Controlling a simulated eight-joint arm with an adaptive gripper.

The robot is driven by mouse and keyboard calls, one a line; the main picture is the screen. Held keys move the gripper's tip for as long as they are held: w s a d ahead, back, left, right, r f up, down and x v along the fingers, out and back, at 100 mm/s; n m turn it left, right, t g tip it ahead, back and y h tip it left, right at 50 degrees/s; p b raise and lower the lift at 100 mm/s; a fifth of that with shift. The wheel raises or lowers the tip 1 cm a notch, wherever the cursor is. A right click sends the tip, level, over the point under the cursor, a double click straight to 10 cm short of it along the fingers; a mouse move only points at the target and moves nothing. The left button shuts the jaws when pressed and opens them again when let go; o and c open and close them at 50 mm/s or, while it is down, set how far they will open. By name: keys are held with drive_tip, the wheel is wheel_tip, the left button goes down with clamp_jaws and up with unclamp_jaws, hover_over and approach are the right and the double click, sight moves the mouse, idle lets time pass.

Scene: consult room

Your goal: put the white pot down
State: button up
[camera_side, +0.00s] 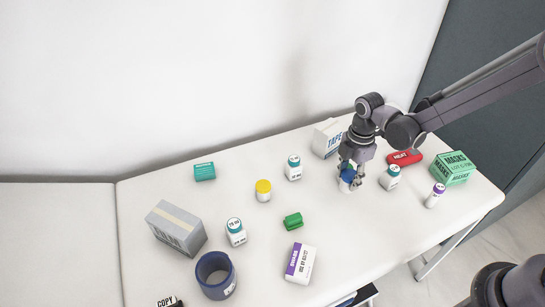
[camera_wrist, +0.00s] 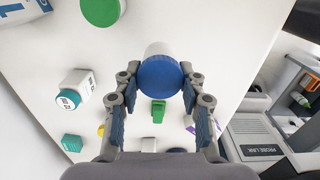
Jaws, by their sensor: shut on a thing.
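The white pot with a blue lid (camera_wrist: 160,77) is between my fingertips in the wrist view. My gripper (camera_wrist: 158,82) is shut on it, one finger on each side, with the blue lid facing the camera. In the side view my gripper (camera_side: 351,172) points down over the right part of the table, and the pot (camera_side: 346,184) shows partly behind the fingers. The pot looks upright and close to the white table (camera_side: 330,225). I cannot tell whether its base touches the table.
A tape box (camera_side: 327,139) is behind. A green block (camera_side: 293,221) lies front left. The table in front of the gripper is clear.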

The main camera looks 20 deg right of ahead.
drive_tip(key=s+d+r, duration=0.2)
drive_tip(key=d+r, duration=0.1)
drive_tip(key=d, duration=0.6)
drive_tip(key=s+d+r+m, duration=0.1)
drive_tip(key=s+d+r, duration=0.1)
drive_tip(key=d, duration=0.7)
drive_tip(key=s+d+r, duration=0.2)
drive_tip(key=d+r, duration=0.1)
drive_tip(key=d, duration=0.7)
drive_tip(key=s+d+r+m, duration=0.1)
drive_tip(key=s+d+r, duration=0.3)
drive_tip(key=s+d, duration=0.9)
approach(456, 161)
drive_tip(key=shift+f, duration=2.05)
drive_tip(key=shift+w+f, duration=0.1)
drive_tip(key=shift+f, duration=0.05)
drive_tip(key=o, duration=1)
